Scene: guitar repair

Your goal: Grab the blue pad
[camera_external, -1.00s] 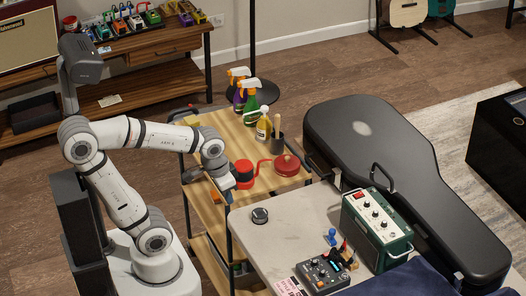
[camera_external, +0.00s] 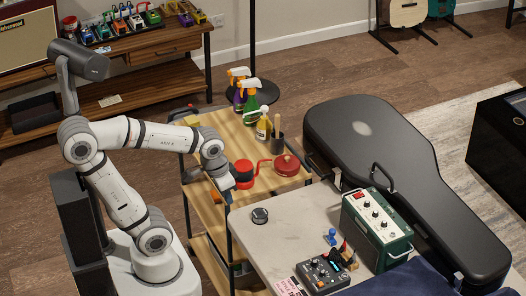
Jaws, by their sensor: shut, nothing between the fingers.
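An orange piece (camera_external: 214,196) lies just left of the fingers. No blue pad can be made out clearly. A dark blue cloth (camera_external: 425,278) lies on the table at the lower right.
The pale table (camera_external: 280,238) holds a black round item (camera_external: 260,215), a grey pedal (camera_external: 323,273) and a green amplifier (camera_external: 376,230). A guitar case (camera_external: 390,150) lies behind.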

